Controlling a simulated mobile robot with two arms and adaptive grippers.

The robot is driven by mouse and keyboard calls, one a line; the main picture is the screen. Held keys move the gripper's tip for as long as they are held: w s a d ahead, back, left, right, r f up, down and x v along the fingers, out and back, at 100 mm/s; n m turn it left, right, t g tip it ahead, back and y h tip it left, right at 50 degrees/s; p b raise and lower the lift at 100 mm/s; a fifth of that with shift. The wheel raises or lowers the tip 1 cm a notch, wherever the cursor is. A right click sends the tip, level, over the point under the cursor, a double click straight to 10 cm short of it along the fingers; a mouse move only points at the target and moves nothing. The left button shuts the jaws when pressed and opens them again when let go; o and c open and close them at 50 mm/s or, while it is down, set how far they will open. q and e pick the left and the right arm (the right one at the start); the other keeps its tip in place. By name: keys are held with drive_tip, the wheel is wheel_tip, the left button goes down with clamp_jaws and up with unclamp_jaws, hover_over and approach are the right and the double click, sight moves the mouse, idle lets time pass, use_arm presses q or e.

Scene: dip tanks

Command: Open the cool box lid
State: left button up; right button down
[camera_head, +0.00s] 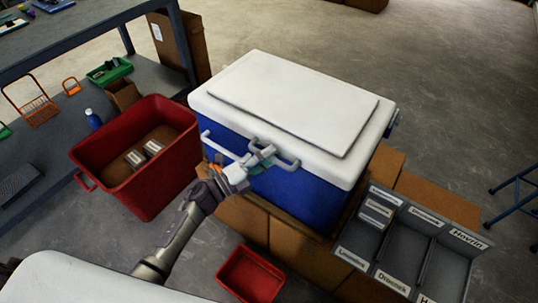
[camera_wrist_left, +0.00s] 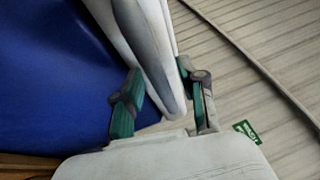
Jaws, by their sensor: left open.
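The cool box is a blue box (camera_head: 301,196) with a white lid (camera_head: 295,100), standing on brown boxes in the middle of the head view. The lid lies flat and closed. A pale handle (camera_head: 284,159) sticks out from the lid's front edge. My left gripper (camera_head: 262,158) is at the front of the box, at this handle. In the left wrist view its open fingers (camera_wrist_left: 160,105) stand on either side of a white bar-like part (camera_wrist_left: 155,55), with the blue wall (camera_wrist_left: 50,70) to the left. I cannot tell whether the fingers touch it. My right gripper is not in view.
A red bin (camera_head: 100,152) with small boxes inside stands left of the cool box. A small red crate (camera_head: 250,276) is on the floor in front. A grey compartment tray (camera_head: 407,240) is at the right. A shelf (camera_head: 75,45) stands at the left.

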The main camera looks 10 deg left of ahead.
use_arm(q)
drive_tip(key=shift+w+d, duration=0.1)
drive_tip(key=shift+d, duration=0.05)
drive_tip(key=shift+c, duration=0.3)
clamp_jaws()
